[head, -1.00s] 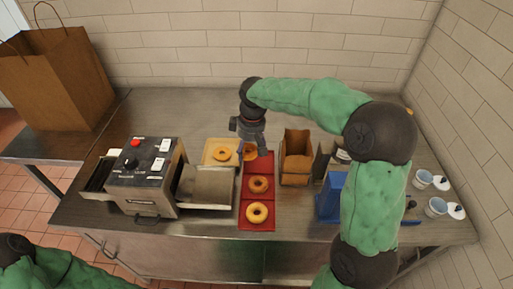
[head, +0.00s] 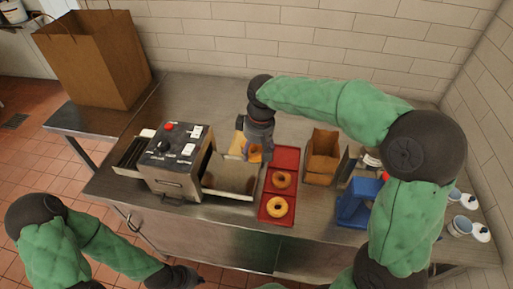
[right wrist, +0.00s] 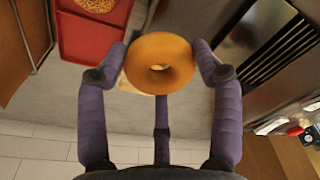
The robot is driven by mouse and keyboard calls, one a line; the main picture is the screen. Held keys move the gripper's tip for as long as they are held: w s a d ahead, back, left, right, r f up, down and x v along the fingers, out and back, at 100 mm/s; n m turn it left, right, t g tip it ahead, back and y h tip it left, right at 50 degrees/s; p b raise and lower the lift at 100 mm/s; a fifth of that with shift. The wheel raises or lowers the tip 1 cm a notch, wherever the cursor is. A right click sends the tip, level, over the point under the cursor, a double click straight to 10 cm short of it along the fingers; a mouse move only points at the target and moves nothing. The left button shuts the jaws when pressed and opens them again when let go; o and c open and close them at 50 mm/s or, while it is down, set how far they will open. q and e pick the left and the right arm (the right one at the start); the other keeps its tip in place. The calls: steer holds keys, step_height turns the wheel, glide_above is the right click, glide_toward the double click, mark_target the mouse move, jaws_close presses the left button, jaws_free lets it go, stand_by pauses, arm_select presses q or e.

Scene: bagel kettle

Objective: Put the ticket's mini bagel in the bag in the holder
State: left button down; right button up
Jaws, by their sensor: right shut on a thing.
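My right gripper (head: 256,150) is shut on a plain golden bagel (right wrist: 160,62), held between its fingers in the right wrist view. In the head view the gripper is left of the red tray (head: 287,155), by a pale tan board (head: 238,145) that it partly hides. I cannot tell whether the bagel touches the board. Two other bagels, a darker one (head: 282,179) and a paler one (head: 278,207), lie on the tray. A small open brown bag (head: 322,150) stands right of the tray. My left gripper (head: 186,278) is low at the left, its fingers unclear. No ticket is readable.
A toaster (head: 172,155) with a metal chute (head: 230,178) stands left of the tray. A blue object (head: 358,200) stands right of the tray near my right arm. Cups (head: 460,226) are at the far right. A large paper bag (head: 95,60) stands on the left table.

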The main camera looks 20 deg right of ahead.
steer(key=shift+d+r+p, duration=0.35)
steer(key=shift+d+p, duration=0.1)
steer(key=s+d+r+m+p, duration=0.2)
steer(key=d+r+p, duration=0.2)
steer(key=d+p, duration=0.5)
steer(key=s+d+r+m+p, duration=0.2)
steer(key=d+p, duration=0.6)
steer(key=d, duration=0.4)
steer(key=shift+s+d+r+m+h+p, duration=0.3)
steer(key=shift+d+r+p, duration=0.1)
steer(key=shift+r, duration=0.45)
step_height(320, 180, down, 6)
steer(key=b, duration=0.4)
steer(key=shift+f, duration=0.2)
steer(key=o, duration=1.2)
steer(key=shift+c, duration=0.2)
steer(key=shift+r, duration=0.1)
